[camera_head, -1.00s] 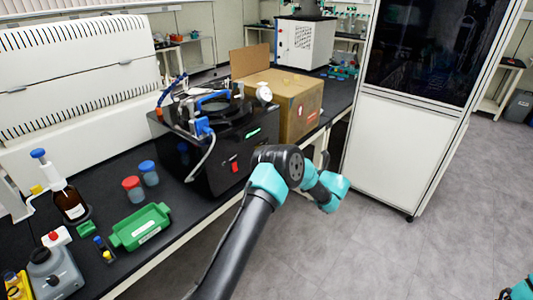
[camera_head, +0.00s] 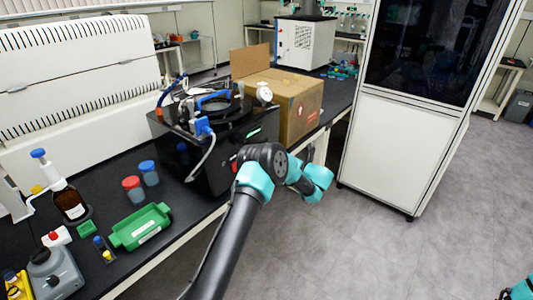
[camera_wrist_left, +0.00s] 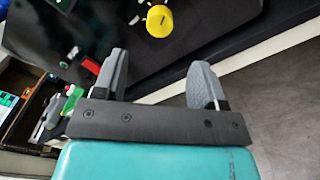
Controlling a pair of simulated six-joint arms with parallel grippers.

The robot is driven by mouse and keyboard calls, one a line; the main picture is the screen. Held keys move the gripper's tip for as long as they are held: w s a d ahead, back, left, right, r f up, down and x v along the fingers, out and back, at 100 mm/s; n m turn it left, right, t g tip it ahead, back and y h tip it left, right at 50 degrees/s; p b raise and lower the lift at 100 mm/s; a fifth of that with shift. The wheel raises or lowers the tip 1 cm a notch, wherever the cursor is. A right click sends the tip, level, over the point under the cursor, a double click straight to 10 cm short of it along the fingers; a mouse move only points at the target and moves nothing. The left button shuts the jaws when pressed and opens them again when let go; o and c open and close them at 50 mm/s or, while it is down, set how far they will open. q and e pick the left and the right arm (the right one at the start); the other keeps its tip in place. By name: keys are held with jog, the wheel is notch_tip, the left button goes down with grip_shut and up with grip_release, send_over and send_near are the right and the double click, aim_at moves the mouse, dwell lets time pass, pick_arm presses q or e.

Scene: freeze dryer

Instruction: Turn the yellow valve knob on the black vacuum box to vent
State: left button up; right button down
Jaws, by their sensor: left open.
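The black vacuum box (camera_head: 208,172) stands on the dark bench in the head view. Its front face also fills the upper part of the left wrist view (camera_wrist_left: 190,42). The yellow valve knob (camera_wrist_left: 159,20) is on that face, near the top middle of the wrist view. I cannot make it out in the head view, where my arm covers part of the box front. My left gripper (camera_wrist_left: 158,60) is open and empty, its two grey fingers spread apart. The knob lies beyond the fingertips, between their lines, with a visible gap.
A red switch (camera_wrist_left: 91,66) is on the box face left of the knob. A cardboard box (camera_head: 300,108) stands close behind the vacuum box. A green tray (camera_head: 140,227) and red- and blue-capped containers stand to its left. The floor in front of the bench is open.

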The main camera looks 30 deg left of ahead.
pick_arm(q)
jog(key=a, duration=0.3)
jog(key=w+a, duration=0.1)
jog(key=a, duration=0.6)
jog(key=shift+w, duration=0.25)
jog(key=c, duration=0.9)
